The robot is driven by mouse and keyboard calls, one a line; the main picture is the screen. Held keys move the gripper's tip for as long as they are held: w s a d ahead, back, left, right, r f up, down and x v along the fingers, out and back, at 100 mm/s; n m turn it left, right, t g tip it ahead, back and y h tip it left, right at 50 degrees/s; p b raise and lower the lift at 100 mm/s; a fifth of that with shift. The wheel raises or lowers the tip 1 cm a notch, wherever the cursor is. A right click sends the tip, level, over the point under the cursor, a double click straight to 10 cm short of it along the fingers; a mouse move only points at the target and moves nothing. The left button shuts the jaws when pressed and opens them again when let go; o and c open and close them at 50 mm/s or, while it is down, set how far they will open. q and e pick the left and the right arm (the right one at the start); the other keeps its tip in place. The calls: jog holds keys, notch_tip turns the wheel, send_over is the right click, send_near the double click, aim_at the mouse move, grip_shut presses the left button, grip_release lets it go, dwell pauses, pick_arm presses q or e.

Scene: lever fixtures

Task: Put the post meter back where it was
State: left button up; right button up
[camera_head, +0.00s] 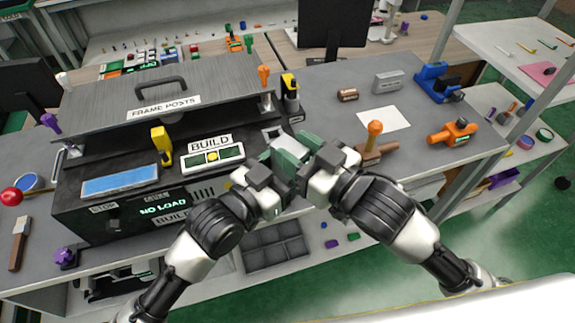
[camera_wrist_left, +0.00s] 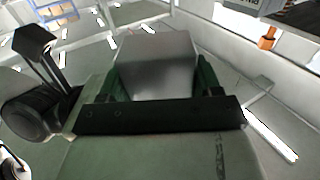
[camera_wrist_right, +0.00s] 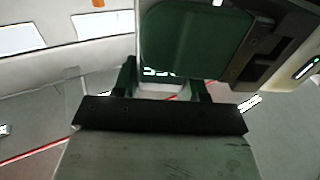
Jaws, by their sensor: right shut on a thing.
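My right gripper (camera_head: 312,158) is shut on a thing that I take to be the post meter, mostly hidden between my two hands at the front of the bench. In the right wrist view a green, rounded panel with a dark edge (camera_wrist_right: 195,38) shows just beyond the fingers (camera_wrist_right: 165,88); I cannot tell its part. My left gripper (camera_head: 277,172) is close beside the right one. In the left wrist view its fingers (camera_wrist_left: 157,85) stand wide apart around a grey block-like shape (camera_wrist_left: 157,62). Whether they touch it is unclear.
The dark build machine (camera_head: 122,205), with a blue screen and a "FRAME POSTS" lid, stands left. A yellow-and-black device (camera_head: 289,92) stands beside it. White paper (camera_head: 383,118), an orange-knobbed lever (camera_head: 374,135) and an orange fixture (camera_head: 453,133) are right.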

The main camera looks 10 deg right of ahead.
pick_arm(q)
jog(key=shift+s+d, duration=0.1)
jog(key=shift+c, duration=2.4)
pick_arm(e)
jog(key=o, duration=1.3)
